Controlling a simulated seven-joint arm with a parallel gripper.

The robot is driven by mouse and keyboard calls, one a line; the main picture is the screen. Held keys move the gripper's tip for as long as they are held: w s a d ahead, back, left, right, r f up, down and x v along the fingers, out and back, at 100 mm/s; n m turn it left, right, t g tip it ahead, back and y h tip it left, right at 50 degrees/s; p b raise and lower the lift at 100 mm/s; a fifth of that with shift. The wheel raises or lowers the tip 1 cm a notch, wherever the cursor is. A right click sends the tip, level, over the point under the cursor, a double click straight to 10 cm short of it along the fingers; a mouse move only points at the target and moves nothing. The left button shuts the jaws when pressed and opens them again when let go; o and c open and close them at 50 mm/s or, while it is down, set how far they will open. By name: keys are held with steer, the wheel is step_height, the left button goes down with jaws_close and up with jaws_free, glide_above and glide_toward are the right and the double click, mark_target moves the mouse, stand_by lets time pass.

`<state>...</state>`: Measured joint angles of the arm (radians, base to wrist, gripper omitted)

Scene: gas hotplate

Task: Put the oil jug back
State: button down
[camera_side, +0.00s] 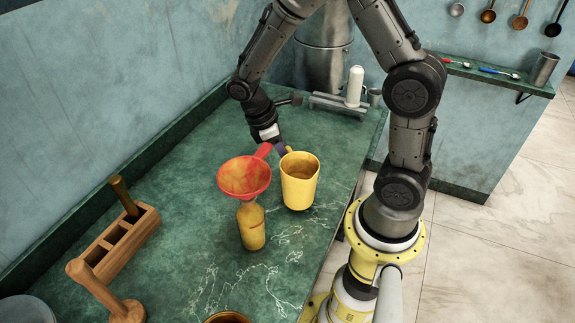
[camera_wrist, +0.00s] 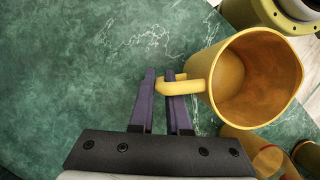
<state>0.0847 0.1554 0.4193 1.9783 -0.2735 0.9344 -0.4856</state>
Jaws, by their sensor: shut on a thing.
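The yellow oil jug (camera_side: 299,186) is upright over the green counter, to the right of the red funnel (camera_side: 245,177). My gripper (camera_side: 281,148) is behind it, shut on its handle. In the wrist view the purple fingers (camera_wrist: 162,88) pinch the jug's handle (camera_wrist: 180,86) from both sides. The open mouth of the jug shows there too, with an orange-brown inside (camera_wrist: 240,80). I cannot tell whether the jug's base touches the counter. The funnel appears to sit in the neck of an amber bottle (camera_side: 252,227).
A wooden rack (camera_side: 120,240) with slots stands at the left, beside a wooden tool (camera_side: 100,290). A brown-rimmed pot (camera_side: 228,318) is cut off at the bottom. A tall metal pot (camera_side: 323,60) and a white bottle (camera_side: 355,86) stand at the back. Counter (camera_side: 200,270) is bare around the bottle.

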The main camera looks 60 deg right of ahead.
steer(key=shift+f, duration=1)
steer(key=shift+f, duration=0.2)
steer(key=c, duration=0.9)
jaws_free()
steer(key=shift+r, duration=0.15)
steer(key=v, duration=1.1)
steer(key=s+a+r+m+t+y, duration=0.1)
steer(key=s+a+r+m+t, duration=0.1)
steer(key=s+r+m+t, duration=0.1)
steer(key=s+a+r+m+t+y, duration=0.1)
steer(key=s+a+r+m+t, duration=0.2)
steer(key=s+r+t, duration=0.3)
steer(key=shift+s+r+m, duration=0.4)
steer(key=shift+s+m, duration=0.1)
steer(key=shift+s, duration=1.8)
